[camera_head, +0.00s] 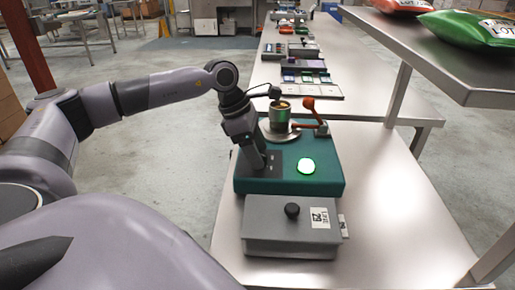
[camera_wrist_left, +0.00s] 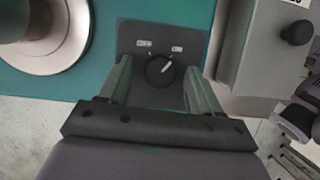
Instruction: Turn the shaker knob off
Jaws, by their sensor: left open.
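The knob's pale pointer is turned toward the upper right label, which seems to read ON. My left gripper (camera_head: 262,166) points down at the shaker's left side and hides the knob in the head view. Its open fingers, also in the wrist view (camera_wrist_left: 158,80), stand on either side of the knob, with gaps visible. My right gripper is not in view.
A grey lidded box (camera_head: 270,235) with a black knob is just in front of the shaker. A metal cup (camera_head: 283,112) on a round plate and an orange lever (camera_head: 310,104) stand behind my gripper. A raised shelf (camera_head: 430,65) holds bags. The bench's right side is clear.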

